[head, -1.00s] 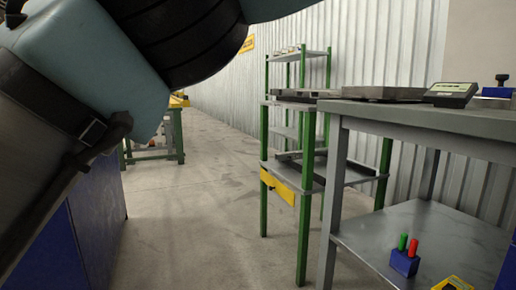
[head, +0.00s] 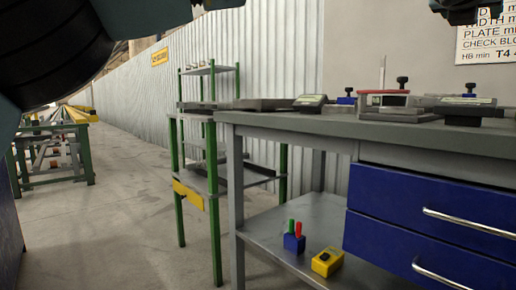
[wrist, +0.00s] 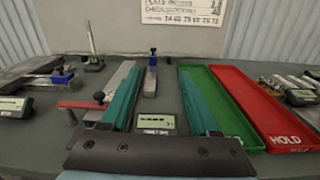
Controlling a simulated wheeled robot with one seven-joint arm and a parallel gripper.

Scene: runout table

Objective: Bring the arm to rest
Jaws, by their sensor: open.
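My gripper (wrist: 158,78) shows in the wrist view as two teal fingers reaching forward from a dark bar. The fingers are wide apart and nothing is held between them. The gripper is above the grey bench top (wrist: 50,157), and I cannot tell its exact height. Beyond and between the fingers are a small display unit (wrist: 155,123) and a stand with a blue knob (wrist: 151,76). In the head view, parts of my arm fill the upper left and top right corners; the fingers are not clearly visible there.
A green tray (wrist: 232,122) and a red tray marked HOLD (wrist: 262,112) lie right of the fingers. A red-armed fixture (wrist: 80,104) is at left. In the head view, blue drawers (head: 440,215) and a green-legged rack (head: 215,215) border open floor (head: 115,220).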

